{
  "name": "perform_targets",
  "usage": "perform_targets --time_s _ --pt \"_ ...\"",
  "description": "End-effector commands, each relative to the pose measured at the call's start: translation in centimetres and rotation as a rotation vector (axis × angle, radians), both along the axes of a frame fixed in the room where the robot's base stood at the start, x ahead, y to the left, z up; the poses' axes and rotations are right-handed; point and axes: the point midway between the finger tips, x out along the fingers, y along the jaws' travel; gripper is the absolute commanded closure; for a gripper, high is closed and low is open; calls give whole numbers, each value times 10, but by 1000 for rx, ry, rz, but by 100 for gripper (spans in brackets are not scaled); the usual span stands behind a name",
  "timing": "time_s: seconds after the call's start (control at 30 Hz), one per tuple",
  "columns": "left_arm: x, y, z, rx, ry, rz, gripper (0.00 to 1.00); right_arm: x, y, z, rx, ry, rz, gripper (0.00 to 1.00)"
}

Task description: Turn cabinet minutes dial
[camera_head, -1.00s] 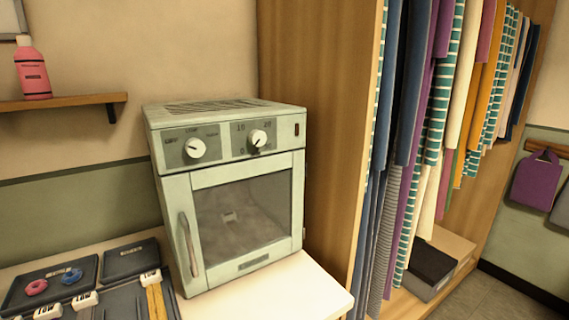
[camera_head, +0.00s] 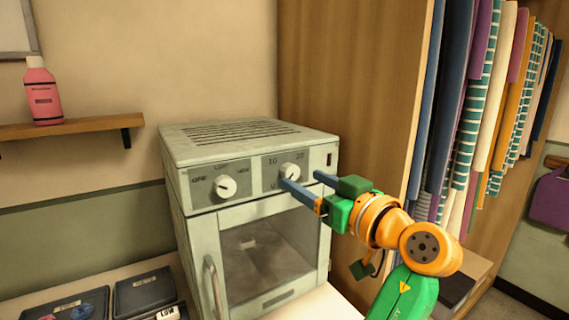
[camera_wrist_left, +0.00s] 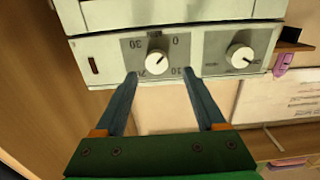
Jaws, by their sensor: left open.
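The pale green cabinet (camera_head: 240,140) stands on a light counter and has two white dials on its front panel. The minutes dial (camera_head: 290,171) is the right one, with numbers such as 10 and 20 around it. My left gripper (camera_head: 302,180) is open, its two blue fingers pointing at the panel close to this dial. In the left wrist view the panel appears upside down. There the minutes dial (camera_wrist_left: 157,62) lies between and just beyond the open fingertips (camera_wrist_left: 160,74), with nothing gripped. Contact cannot be told. My right gripper is out of view.
The other dial (camera_head: 225,187) sits to the left on the same panel. A vertical handle (camera_head: 213,285) is on the cabinet door. A wooden wardrobe side (camera_head: 350,90) rises close on the right. Dark trays (camera_head: 145,290) lie on the counter at left.

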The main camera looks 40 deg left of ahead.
Motion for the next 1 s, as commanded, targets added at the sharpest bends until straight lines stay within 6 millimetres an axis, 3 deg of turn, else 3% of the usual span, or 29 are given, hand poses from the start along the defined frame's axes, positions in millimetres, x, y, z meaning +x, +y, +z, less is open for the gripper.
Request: perform_targets --time_s 0.03,0.2,0.5,0.77,1.0 --pt "4 10 5 0 3 2 28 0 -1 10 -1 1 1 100" --pt "15 35 3 4 4 1 28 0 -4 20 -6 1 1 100" --pt "18 40 -1 4 5 -3 28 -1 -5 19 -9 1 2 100" --pt "18 40 -1 5 6 -4 98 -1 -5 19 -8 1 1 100" --pt "18 40 0 9 16 -4 100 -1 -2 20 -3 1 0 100"
